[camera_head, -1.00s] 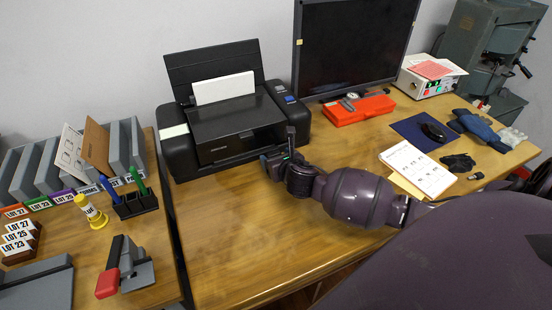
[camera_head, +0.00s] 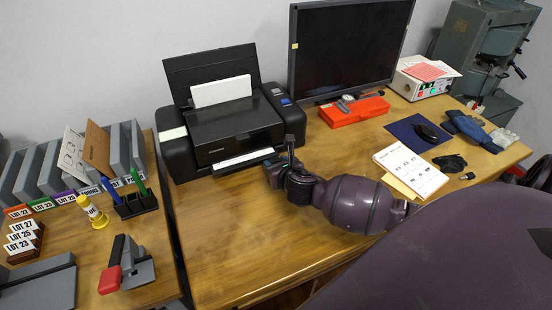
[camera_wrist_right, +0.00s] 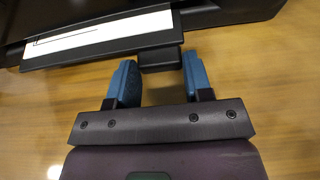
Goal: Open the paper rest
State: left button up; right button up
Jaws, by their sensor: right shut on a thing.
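The black printer (camera_head: 232,140) stands at the back left of the desk. Its paper rest (camera_head: 245,161) sticks out of the front slot, with a white sheet showing on it. In the right wrist view the paper rest (camera_wrist_right: 110,50) has a dark tab (camera_wrist_right: 160,60) at its front edge. My right gripper (camera_head: 271,168) is in front of the printer, low over the desk. My left gripper is not in view.
A monitor (camera_head: 350,45) and a red case (camera_head: 354,111) stand right of the printer. A printed sheet (camera_head: 410,172) lies right of my arm. A pen holder (camera_head: 137,205) and a stapler-like tool (camera_head: 125,265) are on the left table.

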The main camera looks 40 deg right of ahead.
jog(key=shift+p+v, duration=0.65)
jog(key=shift+v, duration=0.5)
jog(key=shift+s+a+f, duration=0.1)
jog(key=shift+s+f, duration=0.3)
jog(key=shift+s, duration=0.15)
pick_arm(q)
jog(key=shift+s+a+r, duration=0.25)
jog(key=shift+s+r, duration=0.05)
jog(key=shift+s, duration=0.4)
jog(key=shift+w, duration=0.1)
pick_arm(e)
jog(key=o, duration=1.3)
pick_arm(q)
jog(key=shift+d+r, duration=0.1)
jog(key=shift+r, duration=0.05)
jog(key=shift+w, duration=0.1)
pick_arm(e)
jog(key=shift+s, duration=0.1)
